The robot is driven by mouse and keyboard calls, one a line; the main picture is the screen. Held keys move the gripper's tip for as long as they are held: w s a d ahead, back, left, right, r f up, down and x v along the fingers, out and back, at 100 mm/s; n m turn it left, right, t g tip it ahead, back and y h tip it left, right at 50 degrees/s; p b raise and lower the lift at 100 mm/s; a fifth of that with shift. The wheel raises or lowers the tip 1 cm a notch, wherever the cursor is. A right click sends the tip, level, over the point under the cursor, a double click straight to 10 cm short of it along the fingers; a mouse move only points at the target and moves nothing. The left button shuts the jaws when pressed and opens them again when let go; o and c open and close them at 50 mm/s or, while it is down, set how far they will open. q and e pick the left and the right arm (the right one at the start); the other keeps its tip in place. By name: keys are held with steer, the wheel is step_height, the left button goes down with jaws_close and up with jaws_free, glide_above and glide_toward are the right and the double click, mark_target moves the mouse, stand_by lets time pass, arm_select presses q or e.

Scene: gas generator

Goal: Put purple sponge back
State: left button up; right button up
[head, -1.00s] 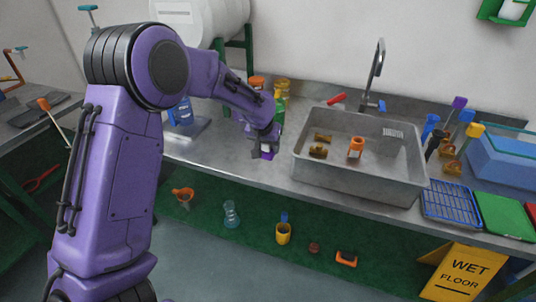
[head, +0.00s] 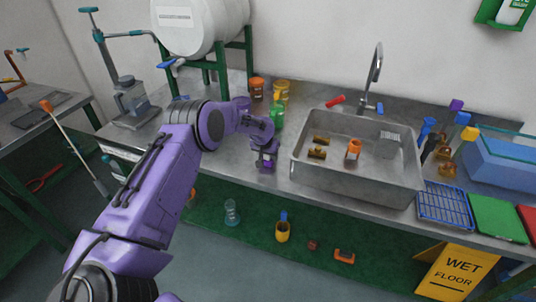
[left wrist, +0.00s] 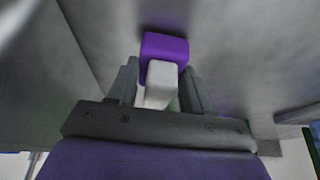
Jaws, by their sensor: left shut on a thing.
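My left gripper (head: 266,158) is at the counter's front edge, left of the sink, pointing down. In the left wrist view the gripper (left wrist: 157,88) is shut on the purple sponge (left wrist: 165,46). A pale grey-white block (left wrist: 160,80) on the sponge sits between the two fingers. The purple end points away from the gripper, toward grey metal. The sponge also shows as a small purple patch in the head view (head: 267,164). I cannot tell whether it touches the counter. My right gripper is not in view.
The sink (head: 355,180) with an orange cup (head: 353,149) is just right. Behind my gripper stand a green bottle (head: 277,116) and orange jar (head: 256,89). Several coloured brushes (head: 457,105), a blue rack (head: 444,204) and a green board (head: 497,219) are farther right.

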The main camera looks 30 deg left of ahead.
arm_select(q)
steer(key=shift+f, duration=0.2)
steer(key=o, duration=0.9)
steer(key=shift+o, duration=0.2)
steer(key=shift+r, duration=0.4)
steer(key=shift+s+d+r, duration=0.1)
steer(key=shift+r, duration=0.3)
steer(key=b+v, duration=0.1)
steer(key=v, duration=1)
steer(key=shift+s+f, duration=0.1)
